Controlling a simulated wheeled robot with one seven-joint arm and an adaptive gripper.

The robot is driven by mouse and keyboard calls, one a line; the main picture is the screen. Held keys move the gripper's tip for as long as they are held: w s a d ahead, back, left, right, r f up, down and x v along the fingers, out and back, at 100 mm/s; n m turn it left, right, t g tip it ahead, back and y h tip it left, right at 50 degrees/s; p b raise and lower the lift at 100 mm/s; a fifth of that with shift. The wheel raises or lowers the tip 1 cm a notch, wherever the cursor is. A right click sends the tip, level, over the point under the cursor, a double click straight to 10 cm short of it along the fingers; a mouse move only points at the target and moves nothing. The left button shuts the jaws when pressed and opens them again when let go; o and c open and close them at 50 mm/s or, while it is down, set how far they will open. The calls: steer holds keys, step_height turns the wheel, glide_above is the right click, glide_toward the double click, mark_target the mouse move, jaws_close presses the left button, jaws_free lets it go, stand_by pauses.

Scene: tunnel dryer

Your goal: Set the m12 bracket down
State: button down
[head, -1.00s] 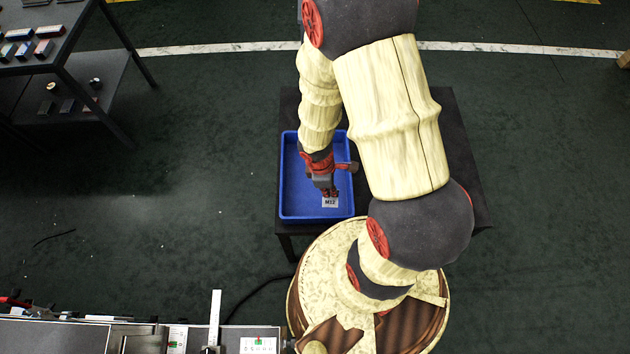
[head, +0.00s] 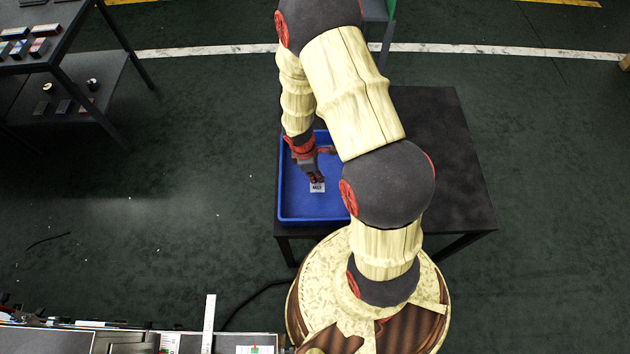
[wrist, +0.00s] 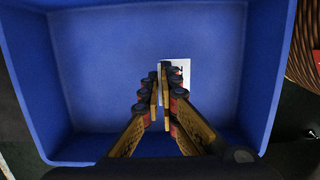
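The M12 bracket (head: 317,188) shows as a small pale piece with a dark M12 marking, inside the outline of the blue tray (head: 282,190). In the wrist view its white face (wrist: 186,68) sticks out to the right of the fingertips. My gripper (head: 314,178) points down over the tray. In the wrist view its fingers (wrist: 163,80) are close together, with the bracket at their tips. The fingers hide part of the bracket. I cannot tell whether the bracket touches the tray floor.
The tray stands on a black table (head: 440,130) with free room to its right. The rest of the tray floor (wrist: 90,60) looks empty. A dark shelf rack (head: 70,75) with small parts stands at the upper left. A bench with machinery (head: 120,340) runs along the lower left.

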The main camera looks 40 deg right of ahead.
steer(key=shift+w+f, duration=0.35)
steer(key=shift+f, duration=0.05)
steer(key=shift+w+f+b, duration=0.2)
steer(key=shift+f+b, duration=1)
steer(key=shift+f, duration=0.5)
steer(key=shift+f, duration=0.2)
steer(key=c, duration=2.1)
jaws_free()
steer(key=shift+o, duration=0.3)
steer(key=shift+r, duration=0.1)
